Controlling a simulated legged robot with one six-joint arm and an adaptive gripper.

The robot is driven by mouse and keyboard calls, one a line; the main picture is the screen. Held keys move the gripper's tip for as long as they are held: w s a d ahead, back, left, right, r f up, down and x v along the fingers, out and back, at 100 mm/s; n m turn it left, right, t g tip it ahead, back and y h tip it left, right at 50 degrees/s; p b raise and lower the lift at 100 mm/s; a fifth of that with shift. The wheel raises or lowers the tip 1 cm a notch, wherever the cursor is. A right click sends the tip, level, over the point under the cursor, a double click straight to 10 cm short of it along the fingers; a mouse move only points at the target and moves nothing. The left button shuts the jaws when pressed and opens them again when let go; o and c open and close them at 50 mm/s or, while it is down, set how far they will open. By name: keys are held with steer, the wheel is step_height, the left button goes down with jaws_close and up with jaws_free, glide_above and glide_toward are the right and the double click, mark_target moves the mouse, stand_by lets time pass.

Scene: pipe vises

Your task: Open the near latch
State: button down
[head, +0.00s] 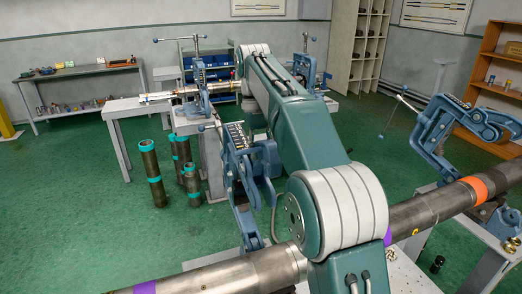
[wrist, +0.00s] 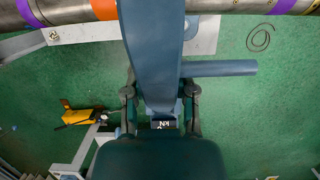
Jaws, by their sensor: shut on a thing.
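In the wrist view, my gripper (wrist: 160,95) has its dark fingers on either side of a wide blue metal piece (wrist: 150,50), and is shut on it. This piece runs up across the pipe (wrist: 72,12), and a blue bar (wrist: 220,68) sticks out beside it to the right. I take it to be the latch, though the palm hides its lower end. In the head view my arm hides the gripper. Two blue vise heads, one left (head: 250,155) and one right (head: 465,125), stand tilted up beside the long pipe (head: 425,212).
Several dark pipes with teal bands (head: 152,172) stand on the green floor at left. Another vise (head: 205,75) holds a pipe at the back. A yellow object (wrist: 85,115) lies near a grey frame in the wrist view. Open floor shows at left.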

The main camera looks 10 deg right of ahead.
steer(key=shift+c, duration=2.1)
jaws_free()
steer(key=shift+a, duration=0.1)
